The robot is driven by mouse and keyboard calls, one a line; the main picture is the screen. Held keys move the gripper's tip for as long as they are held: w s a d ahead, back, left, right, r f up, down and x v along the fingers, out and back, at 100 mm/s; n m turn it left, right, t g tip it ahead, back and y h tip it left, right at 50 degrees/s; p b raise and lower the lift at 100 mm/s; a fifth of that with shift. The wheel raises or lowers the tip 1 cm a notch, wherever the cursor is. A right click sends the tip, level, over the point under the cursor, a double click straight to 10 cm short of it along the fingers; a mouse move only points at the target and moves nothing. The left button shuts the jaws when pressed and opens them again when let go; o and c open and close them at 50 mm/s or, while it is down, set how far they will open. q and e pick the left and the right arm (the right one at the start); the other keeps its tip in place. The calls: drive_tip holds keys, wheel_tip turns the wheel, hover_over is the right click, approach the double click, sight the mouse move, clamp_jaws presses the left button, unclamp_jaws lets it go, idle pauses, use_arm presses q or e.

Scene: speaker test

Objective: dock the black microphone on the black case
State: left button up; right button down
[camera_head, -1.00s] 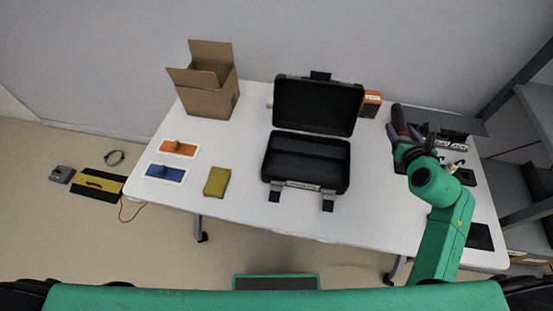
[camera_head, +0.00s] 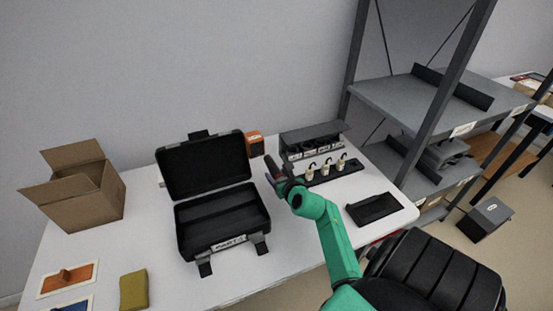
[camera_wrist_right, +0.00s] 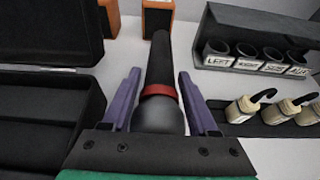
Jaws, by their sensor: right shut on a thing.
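The black case (camera_head: 215,206) stands open on the white table, its lid raised at the back. It also shows at the left of the right wrist view (camera_wrist_right: 35,95). My right gripper (camera_head: 276,172) is just right of the case in the head view. In the right wrist view its purple fingers (camera_wrist_right: 155,100) are shut on the microphone (camera_wrist_right: 160,62), which has a black handle, a red band and a dark grey head. The handle points away from the gripper, the head is nearest it. In the head view the microphone is mostly hidden. My left gripper is not in view.
A black rack with labelled cups (camera_head: 315,145) and a strip with several pale hooked pieces (camera_head: 326,170) are right of the gripper. A black tray (camera_head: 374,209) lies further right. An orange box (camera_head: 254,144) stands behind. A cardboard box (camera_head: 85,195) is at the left.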

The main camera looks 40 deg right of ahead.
wheel_tip(320, 180, down, 5)
drive_tip(key=shift+r+b, duration=0.1)
drive_tip(key=shift+b, duration=0.75)
drive_tip(key=shift+c, duration=0.8)
unclamp_jaws()
